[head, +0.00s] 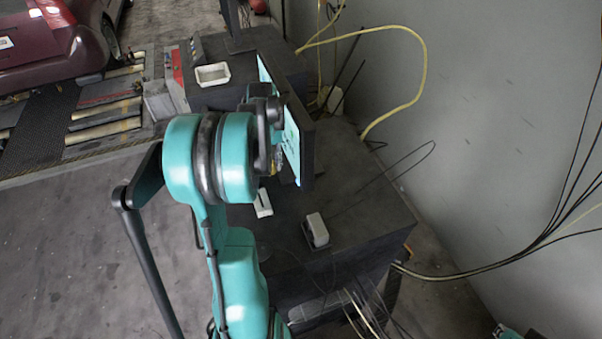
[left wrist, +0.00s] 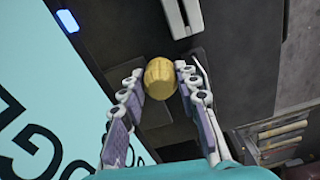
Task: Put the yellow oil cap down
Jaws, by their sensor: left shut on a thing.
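The yellow oil cap (left wrist: 159,79) is between the fingertips of my left gripper (left wrist: 160,76) in the left wrist view. The gripper is shut on it, over a dark surface. I cannot tell whether the cap touches that surface. In the head view my teal left arm hides most of this gripper; only a small yellow patch (head: 276,166) shows beside the wrist, near the monitor. A small part of my right gripper (head: 515,332) shows at the bottom right edge, too cut off to tell its jaws.
The monitor (head: 293,140) stands close beside my left wrist on the dark cabinet (head: 362,215). A white device (head: 316,231) and a small white item (head: 263,203) lie on the cabinet top. A white tray (head: 212,74) sits farther back. The cabinet's right side has bare room.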

